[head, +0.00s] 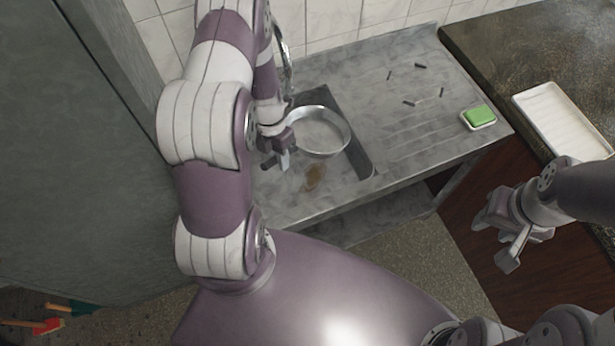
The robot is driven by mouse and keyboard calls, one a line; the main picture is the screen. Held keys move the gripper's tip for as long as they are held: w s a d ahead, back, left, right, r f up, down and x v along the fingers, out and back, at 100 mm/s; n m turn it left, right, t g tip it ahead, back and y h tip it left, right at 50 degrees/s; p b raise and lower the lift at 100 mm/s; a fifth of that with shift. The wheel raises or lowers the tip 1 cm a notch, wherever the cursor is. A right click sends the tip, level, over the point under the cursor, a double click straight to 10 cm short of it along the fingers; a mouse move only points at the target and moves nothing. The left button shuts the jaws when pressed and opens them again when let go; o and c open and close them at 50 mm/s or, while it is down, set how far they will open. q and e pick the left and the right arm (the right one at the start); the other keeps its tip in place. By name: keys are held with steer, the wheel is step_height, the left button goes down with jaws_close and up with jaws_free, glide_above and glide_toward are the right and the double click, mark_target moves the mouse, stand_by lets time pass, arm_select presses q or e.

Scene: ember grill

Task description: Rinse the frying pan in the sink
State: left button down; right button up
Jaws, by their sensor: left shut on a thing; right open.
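The frying pan (321,132) is a round, light metal pan seen over the sink basin (354,150), covering much of its opening. My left gripper (277,160) is at the pan's left side, shut on the pan; its exact grip is partly hidden by the wrist. The curved metal faucet (284,62) stands at the back left of the sink, partly behind my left arm. I cannot tell whether water runs. My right gripper (494,240) is open and empty, at the right in front of the wooden cabinet, away from the sink.
A green sponge (479,116) lies in a small white dish at the drainboard's right end. Several small dark pieces (409,103) lie on the drainboard (400,135). A brown stain (314,177) marks the front rim. A white tray (562,122) lies on the dark right counter.

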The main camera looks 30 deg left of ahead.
arm_select(q)
step_height(320, 180, up, 4)
steer(key=p, duration=0.4)
steer(key=shift+r, duration=0.2)
steer(key=shift+f, duration=0.25)
